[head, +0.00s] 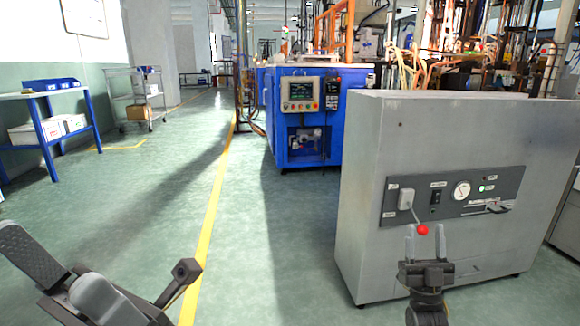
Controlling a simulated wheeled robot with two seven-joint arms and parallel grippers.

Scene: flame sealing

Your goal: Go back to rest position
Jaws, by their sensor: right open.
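My right gripper (425,246) is in front of the grey machine cabinet (375,130), low at the right. Its two fingers point up and stand apart, with nothing seen between them. A red ball-shaped knob (422,229) on the cabinet shows just above and between the fingertips; whether they touch it cannot be told. My left arm (95,295) is at the bottom left over the floor. Its gripper's fingers cannot be made out clearly.
A blue machine (335,125) stands behind. A blue table (42,125) and a cart (135,100) are at the left. The green floor (140,215) between is clear, crossed by a yellow line (213,205).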

